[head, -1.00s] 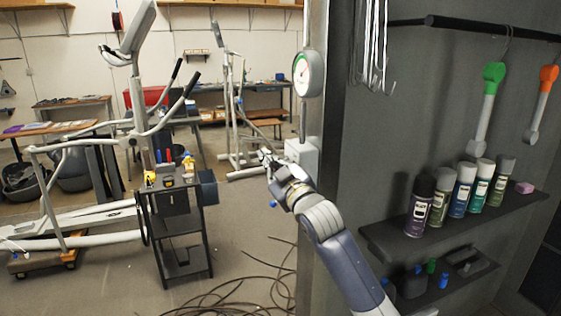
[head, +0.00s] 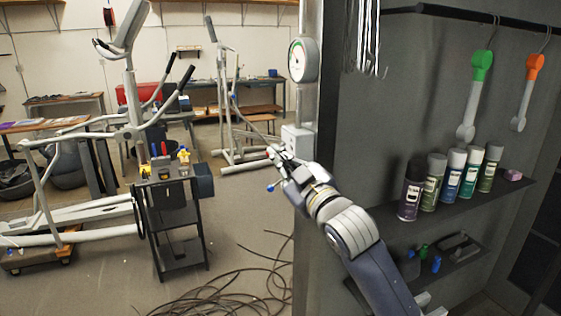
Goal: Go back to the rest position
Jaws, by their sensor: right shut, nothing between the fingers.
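My right gripper (head: 277,165) shows in the middle of the head view, at the end of my right arm, which comes in from the lower right. It is shut and holds nothing. It is in front of the edge of the grey cabinet, close in the picture to a light box under a round gauge (head: 303,60). I cannot tell whether it touches the box. A small blue part shows just below the gripper. My left gripper is not in the view.
Spray cans (head: 411,190) stand on a dark shelf at right, with green (head: 481,68) and orange (head: 534,68) handled tools hanging above. A black tool cart (head: 178,225) and an elliptical machine (head: 135,100) stand at left. A cable (head: 235,290) lies coiled on the floor.

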